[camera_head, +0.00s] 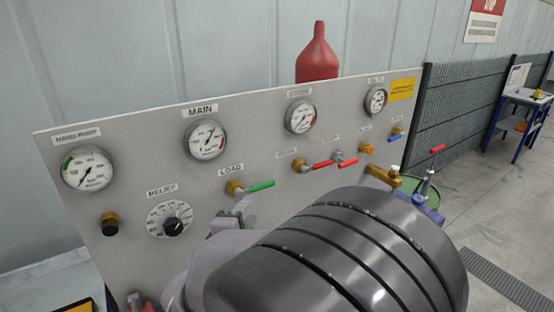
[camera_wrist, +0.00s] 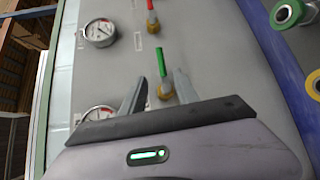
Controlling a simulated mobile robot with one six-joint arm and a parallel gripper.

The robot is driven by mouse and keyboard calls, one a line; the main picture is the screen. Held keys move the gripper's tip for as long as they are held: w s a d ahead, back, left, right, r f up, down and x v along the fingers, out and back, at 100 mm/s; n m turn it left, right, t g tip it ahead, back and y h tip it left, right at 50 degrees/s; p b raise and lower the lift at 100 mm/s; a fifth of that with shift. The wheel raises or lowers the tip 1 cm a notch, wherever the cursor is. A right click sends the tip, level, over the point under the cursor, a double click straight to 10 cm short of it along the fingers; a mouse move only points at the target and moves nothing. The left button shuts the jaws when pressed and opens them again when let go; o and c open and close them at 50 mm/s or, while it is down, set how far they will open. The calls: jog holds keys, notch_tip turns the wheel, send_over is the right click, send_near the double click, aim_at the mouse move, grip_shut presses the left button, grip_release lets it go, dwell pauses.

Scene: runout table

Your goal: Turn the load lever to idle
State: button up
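The load lever (camera_head: 260,186) has a green handle on a brass valve (camera_head: 235,188) below the LOAD label (camera_head: 230,170) on the grey panel. In the head view the handle points right and slightly up. In the wrist view the green handle (camera_wrist: 161,62) and brass valve (camera_wrist: 166,91) lie between the two finger outlines. My gripper (camera_head: 238,214) is just below and in front of the lever. It is open in the wrist view (camera_wrist: 159,78), its fingers apart on either side of the lever. Whether the fingers touch it I cannot tell. My arm hides the lower panel.
Red-handled levers (camera_head: 322,165) sit to the right of the load lever. The MAIN gauge (camera_head: 205,140) is above it and the relief dial (camera_head: 170,220) to its lower left. A red bottle (camera_head: 317,58) stands behind the panel. A brass fitting (camera_head: 383,175) projects at the right.

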aim_at(264, 187)
jog(key=b+x, duration=0.2)
jog(key=x, duration=1.3)
jog(key=shift+f, duration=0.1)
grip_shut()
dwell(0.6)
